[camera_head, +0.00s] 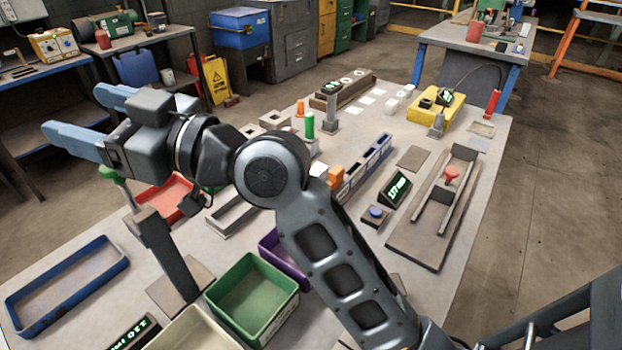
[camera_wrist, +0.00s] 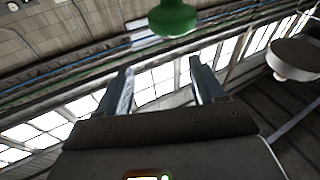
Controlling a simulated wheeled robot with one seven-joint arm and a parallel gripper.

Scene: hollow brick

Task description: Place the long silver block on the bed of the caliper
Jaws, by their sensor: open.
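A flat board with raised rails and a red knob, which looks like the caliper (camera_head: 408,244), lies at the right of the table in the head view. A dark display with green digits stands just left of it. I cannot clearly tell the long silver block from the other grey bars and frames. My gripper (camera_head: 73,110) is open, with nothing between its blue fingers. It points left, raised above the table's left part, far from the caliper. In the wrist view my gripper (camera_wrist: 160,66) is also open and empty, against windows and roof.
A green bin (camera_head: 252,300), a blue tray (camera_head: 68,285) and a red tray (camera_head: 165,192) stand on the left half of the table. A grey post (camera_head: 165,250) with a green knob rises below my gripper. A yellow device (camera_head: 435,108) stands at the far right.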

